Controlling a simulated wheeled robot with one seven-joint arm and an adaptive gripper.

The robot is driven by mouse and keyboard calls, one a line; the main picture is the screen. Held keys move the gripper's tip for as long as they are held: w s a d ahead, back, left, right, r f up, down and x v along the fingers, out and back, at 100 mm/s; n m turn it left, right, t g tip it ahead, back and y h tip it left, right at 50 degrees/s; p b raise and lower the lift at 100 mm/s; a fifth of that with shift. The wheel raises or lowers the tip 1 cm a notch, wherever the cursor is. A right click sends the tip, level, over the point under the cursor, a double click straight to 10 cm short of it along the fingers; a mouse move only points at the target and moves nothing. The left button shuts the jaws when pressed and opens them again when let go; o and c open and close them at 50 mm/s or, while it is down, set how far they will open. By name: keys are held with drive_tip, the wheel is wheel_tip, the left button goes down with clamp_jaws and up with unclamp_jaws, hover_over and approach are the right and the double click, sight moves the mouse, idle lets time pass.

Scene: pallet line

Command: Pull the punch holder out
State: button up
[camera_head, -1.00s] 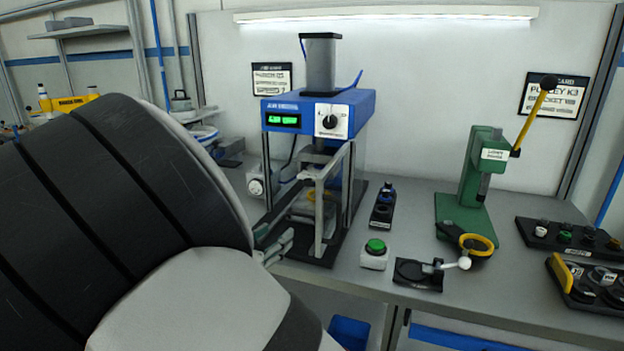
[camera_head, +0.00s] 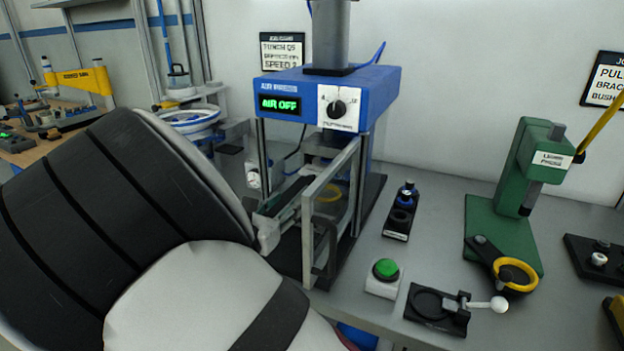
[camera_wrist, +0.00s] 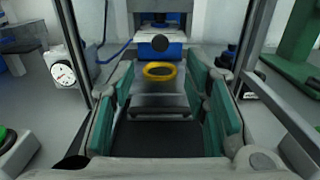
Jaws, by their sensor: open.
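The air press (camera_head: 385,98) has a blue head with a green display reading AIR OFF. In the wrist view a blue block (camera_wrist: 144,51) with a dark round knob (camera_wrist: 160,43) sits under the press head; it looks like the punch holder. A yellow ring (camera_wrist: 159,71) lies below it. My gripper (camera_wrist: 160,88) is open and empty, its green-padded fingers pointing at the block, short of it and apart from the knob. In the head view my gripper (camera_head: 283,205) reaches into the press frame from the front left; the holder is not clear there.
The grey guard frame (camera_head: 310,230) stands close to my gripper on the right. A dial gauge (camera_wrist: 63,73) is at the left. A green button (camera_head: 386,269), a black fixture with a white-knobbed lever (camera_head: 499,304) and the green lever press (camera_head: 508,225) stand right on the bench.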

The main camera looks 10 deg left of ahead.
sight(308, 181)
drive_tip(key=x, duration=1.1)
drive_tip(key=shift+f+b, duration=0.1)
drive_tip(key=shift+b, duration=0.25)
clamp_jaws()
